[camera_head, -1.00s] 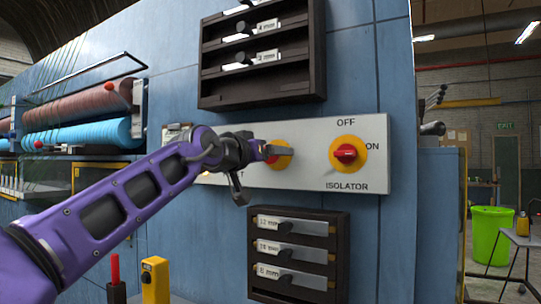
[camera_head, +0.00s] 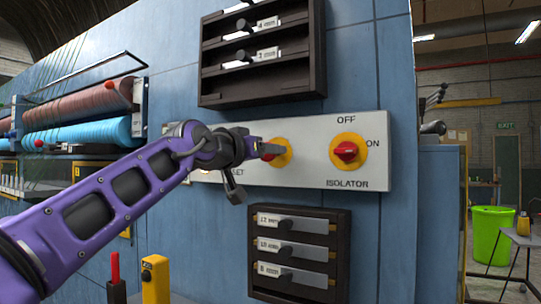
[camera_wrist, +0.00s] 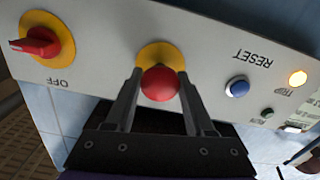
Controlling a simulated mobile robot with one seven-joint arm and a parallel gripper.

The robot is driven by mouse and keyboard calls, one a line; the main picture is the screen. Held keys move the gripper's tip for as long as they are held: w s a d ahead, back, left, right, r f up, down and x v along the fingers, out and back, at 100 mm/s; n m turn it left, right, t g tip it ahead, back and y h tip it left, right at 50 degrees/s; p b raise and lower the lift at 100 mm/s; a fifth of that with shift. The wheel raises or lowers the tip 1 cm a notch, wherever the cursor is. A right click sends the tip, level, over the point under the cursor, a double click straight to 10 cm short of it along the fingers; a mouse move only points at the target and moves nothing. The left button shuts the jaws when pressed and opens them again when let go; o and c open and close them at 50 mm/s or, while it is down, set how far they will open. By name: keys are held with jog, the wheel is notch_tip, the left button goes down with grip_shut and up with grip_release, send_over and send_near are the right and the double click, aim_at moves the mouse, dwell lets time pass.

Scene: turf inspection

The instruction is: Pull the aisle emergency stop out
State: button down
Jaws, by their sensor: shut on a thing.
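The emergency stop is a red round head (camera_wrist: 160,85) on a yellow collar (camera_wrist: 158,54), set in a pale control panel (camera_head: 318,178). In the head view its yellow collar (camera_head: 284,158) shows behind my gripper (camera_head: 272,149), with a bit of red left of it. My gripper also shows in the wrist view (camera_wrist: 160,78), one finger on each side of the red head, shut on it. The head stands out from the collar. The fingers hide part of the stop in the head view.
A red isolator knob (camera_head: 346,152) on a yellow plate sits right of the stop. A blue reset button (camera_wrist: 237,87) and a lit trip lamp (camera_wrist: 298,78) are on the other side. Dark racks stand above (camera_head: 317,60) and below (camera_head: 343,248) the panel.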

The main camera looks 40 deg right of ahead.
jog(key=c, duration=0.7)
grip_release()
jog(key=shift+f, duration=0.1)
jog(key=o, duration=0.4)
jog(key=shift+a, duration=0.15)
jog(key=shift+o, duration=0.2)
jog(key=v, duration=1.7)
jog(key=shift+a+b, duration=0.2)
jog(key=shift+b, duration=0.1)
jog(key=shift+s, duration=0.15)
